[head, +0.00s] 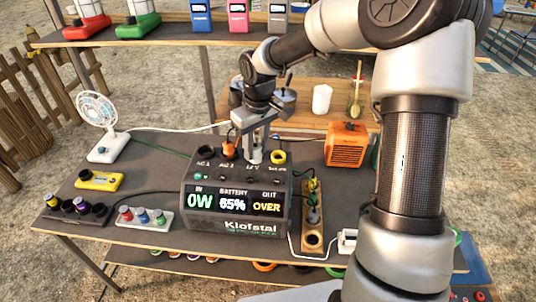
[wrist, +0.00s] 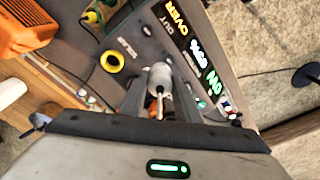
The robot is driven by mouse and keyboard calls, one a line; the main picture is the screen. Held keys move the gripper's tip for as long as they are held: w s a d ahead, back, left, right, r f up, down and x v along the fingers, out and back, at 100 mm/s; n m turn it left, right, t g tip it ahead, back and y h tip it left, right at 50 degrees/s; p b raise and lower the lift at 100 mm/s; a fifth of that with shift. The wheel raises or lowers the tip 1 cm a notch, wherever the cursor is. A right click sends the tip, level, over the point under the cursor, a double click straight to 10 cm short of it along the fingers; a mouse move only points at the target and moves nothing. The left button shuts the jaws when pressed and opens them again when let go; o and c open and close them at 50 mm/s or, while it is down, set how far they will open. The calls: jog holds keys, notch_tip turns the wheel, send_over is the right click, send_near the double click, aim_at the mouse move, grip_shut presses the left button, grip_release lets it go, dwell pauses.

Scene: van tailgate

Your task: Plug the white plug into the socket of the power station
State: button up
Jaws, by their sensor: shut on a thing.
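The power station (head: 236,222) is a dark box on the table. Its screen shows IN 0W, BATTERY 65% and OUT OVER. My gripper (head: 255,152) points down over the top of the station, left of the yellow-ringed socket (head: 278,156). It is shut on the white plug (wrist: 160,76), whose pale cord end points toward the wrist camera. The plug is at or just above the station top; its tip and any socket below it are hidden, so I cannot tell whether it is inserted. An orange plug (head: 228,149) stands on the station left of my gripper.
A white fan (head: 98,112) with a white cable stands at the left. A power strip (head: 312,242) with plugs lies right of the station, near a white block (head: 347,240). An orange heater (head: 346,146) stands behind. A yellow meter (head: 99,180) and small racks lie left.

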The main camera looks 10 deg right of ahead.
jog(key=w+a+p, duration=0.5)
jog(key=w+a, duration=0.9)
jog(key=a, duration=0.1)
jog(key=shift+p, duration=0.35)
jog(key=shift+w+a, duration=0.1)
jog(key=shift+f+b, duration=1.25)
jog(key=shift+f, duration=0.9)
jog(key=shift+f, duration=0.15)
jog(key=shift+f+b, duration=1.05)
jog(key=shift+f, duration=0.4)
